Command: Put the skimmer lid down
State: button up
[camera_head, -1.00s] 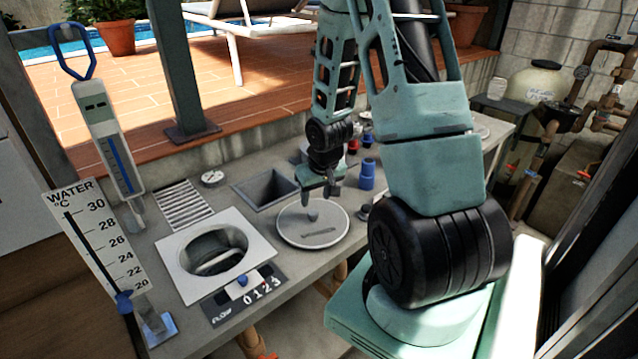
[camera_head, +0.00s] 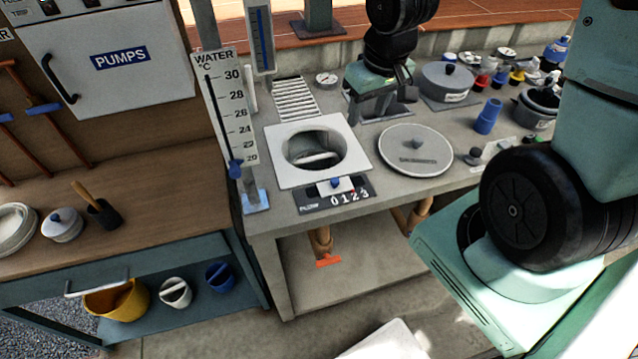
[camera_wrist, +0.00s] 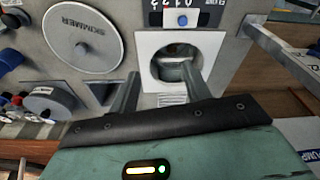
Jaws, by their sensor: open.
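The skimmer lid (camera_head: 408,158), a round grey disc with a small knob, lies flat on the grey counter to the right of the skimmer opening (camera_head: 318,152). The opening is a round well in a white square plate, uncovered, with something pale inside. In the wrist view the lid (camera_wrist: 92,50) shows its "SKIMMER" lettering at upper left, and the opening (camera_wrist: 160,68) lies beyond the fingers. My gripper (camera_head: 370,116) is open and empty, above the counter behind and left of the lid, apart from it. Its two fingers (camera_wrist: 162,82) also show in the wrist view.
A flow slider panel (camera_head: 336,193) sits in front of the opening, and a water thermometer board (camera_head: 226,115) stands to its left. A grey lidded pot (camera_head: 447,84) and a blue cup (camera_head: 488,116) stand right of my gripper. A wooden bench (camera_head: 110,165) is at left.

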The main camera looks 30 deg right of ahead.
jog(key=s+a+r+n+g, duration=0.1)
jog(key=s+a+r+n, duration=0.2)
jog(key=s+a, duration=0.5)
jog(key=s+a+r+n+g, duration=0.1)
jog(key=s+a+n, duration=0.3)
jog(key=s+a, duration=0.4)
jog(key=a+r, duration=0.1)
jog(key=a, duration=0.3)
jog(key=shift+a+r+n+y, duration=0.3)
jog(key=shift+r+n, duration=0.1)
notch_tip(320, 180, down, 2)
jog(key=shift+f+b, duration=0.1)
jog(key=shift+b, duration=0.95)
